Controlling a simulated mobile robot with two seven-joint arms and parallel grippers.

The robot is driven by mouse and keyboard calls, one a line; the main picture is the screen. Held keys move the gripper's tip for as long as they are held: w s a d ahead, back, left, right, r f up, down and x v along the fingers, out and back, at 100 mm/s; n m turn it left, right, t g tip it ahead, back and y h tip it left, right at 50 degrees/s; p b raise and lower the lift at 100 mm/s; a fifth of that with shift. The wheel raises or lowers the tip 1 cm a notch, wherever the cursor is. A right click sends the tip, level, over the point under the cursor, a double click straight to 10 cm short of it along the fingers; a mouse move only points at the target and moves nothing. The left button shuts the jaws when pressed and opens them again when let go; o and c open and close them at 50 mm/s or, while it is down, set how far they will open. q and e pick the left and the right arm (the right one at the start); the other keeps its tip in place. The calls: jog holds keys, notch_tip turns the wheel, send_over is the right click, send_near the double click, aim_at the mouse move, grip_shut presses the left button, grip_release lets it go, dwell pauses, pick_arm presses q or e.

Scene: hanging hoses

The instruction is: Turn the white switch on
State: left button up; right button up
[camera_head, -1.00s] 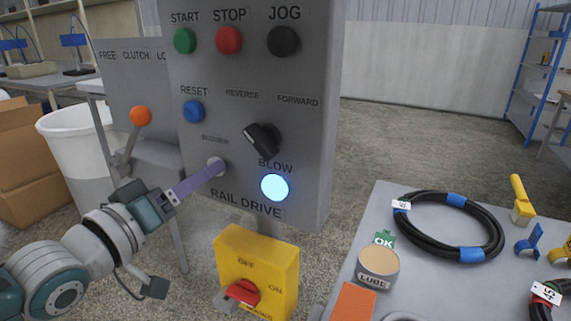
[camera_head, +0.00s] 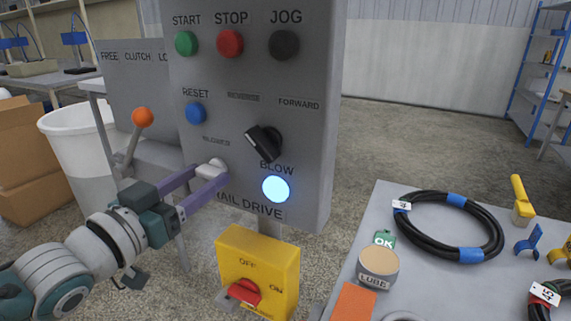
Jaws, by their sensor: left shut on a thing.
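The white switch (camera_head: 211,166) is a small pale knob low on the left of the grey control panel (camera_head: 315,120). My left gripper (camera_head: 207,174) is shut on it, with one purple finger on each side of the knob. The fingers cover part of the switch, so which way it points cannot be told. A round light (camera_head: 275,189) under the word BLOW glows bright blue-white. My right gripper is not in view.
A black selector knob (camera_head: 263,143) sits close to the right of the switch. Below hangs a yellow box (camera_head: 258,270) with a red rotary handle (camera_head: 245,291). An orange-tipped lever (camera_head: 142,117) stands to the left. A table with a coiled hose (camera_head: 447,192) is at the right.

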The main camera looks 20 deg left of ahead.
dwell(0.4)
pick_arm(q)
jog(key=o, duration=1.4)
jog(key=shift+s, duration=0.15)
jog(key=s, duration=0.9)
jog(key=shift+s+a, duration=0.35)
jog(key=shift+p, duration=0.3)
